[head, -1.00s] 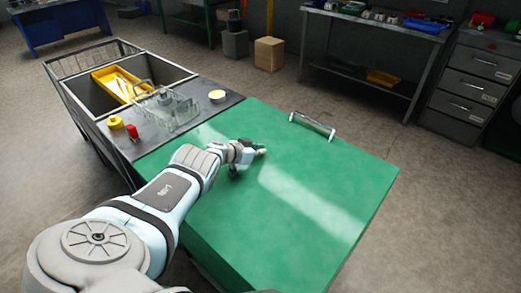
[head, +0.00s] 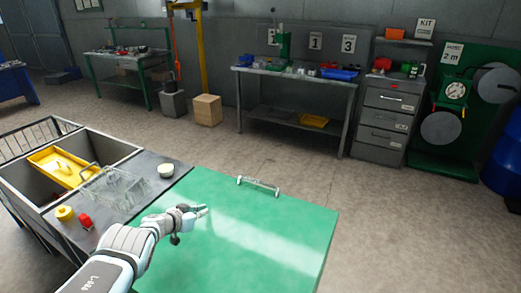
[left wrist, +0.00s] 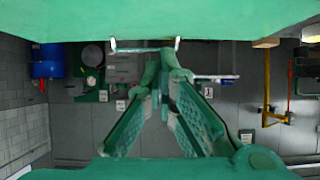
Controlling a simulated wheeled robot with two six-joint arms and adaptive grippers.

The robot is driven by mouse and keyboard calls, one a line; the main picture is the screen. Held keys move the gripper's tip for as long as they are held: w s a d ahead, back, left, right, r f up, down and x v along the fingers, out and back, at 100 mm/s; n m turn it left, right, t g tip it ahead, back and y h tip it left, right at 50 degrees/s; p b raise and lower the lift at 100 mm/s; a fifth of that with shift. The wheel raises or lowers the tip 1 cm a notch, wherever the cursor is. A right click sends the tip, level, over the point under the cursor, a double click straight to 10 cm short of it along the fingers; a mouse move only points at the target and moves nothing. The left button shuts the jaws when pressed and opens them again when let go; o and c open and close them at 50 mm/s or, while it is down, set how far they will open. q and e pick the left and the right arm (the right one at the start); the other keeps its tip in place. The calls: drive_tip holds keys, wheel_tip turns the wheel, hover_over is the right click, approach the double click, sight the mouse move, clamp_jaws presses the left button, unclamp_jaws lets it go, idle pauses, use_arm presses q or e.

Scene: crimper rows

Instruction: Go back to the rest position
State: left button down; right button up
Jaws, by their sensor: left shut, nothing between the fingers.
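My left gripper (head: 201,211) is over the green tabletop (head: 270,240) in the head view, near the dark strip at its left. Its fingers are together with nothing between them. In the left wrist view, the fingers (left wrist: 168,68) come together near the edge of the green top, and the room appears upside down behind them. My right gripper is in neither view.
A wire basket (head: 115,190), a yellow round item (head: 64,213), a red item (head: 85,221) and a pale bowl (head: 166,171) stand on the dark surface. A metal handle (head: 258,186) lies at the green top's far edge. Open floor lies beyond.

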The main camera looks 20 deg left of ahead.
use_arm(q)
drive_tip(key=s+d+g+y, duration=0.1)
drive_tip(key=s+d+g, duration=0.2)
drive_tip(key=s+d, duration=0.7)
drive_tip(key=s+d+g, duration=0.2)
drive_tip(key=s+d, duration=0.2)
drive_tip(key=s, duration=1.1)
drive_tip(key=s+d+g+y, duration=0.1)
drive_tip(key=s+d+g, duration=0.2)
drive_tip(key=s+d, duration=0.7)
drive_tip(key=s+a+f+g+b, duration=0.1)
drive_tip(key=s+a+f+b, duration=0.1)
drive_tip(key=f, duration=0.9)
drive_tip(key=s+a+f+b, duration=0.1)
drive_tip(key=s+a+f, duration=0.15)
drive_tip(key=f, duration=0.85)
drive_tip(key=s+a+f+g+b, duration=0.1)
drive_tip(key=s+f+b, duration=0.2)
drive_tip(key=s+f, duration=1.1)
wheel_tip(320, 180, down, 3)
drive_tip(key=shift+r+n+g, duration=0.1)
drive_tip(key=shift+n+g, duration=0.2)
drive_tip(key=shift+n, duration=0.1)
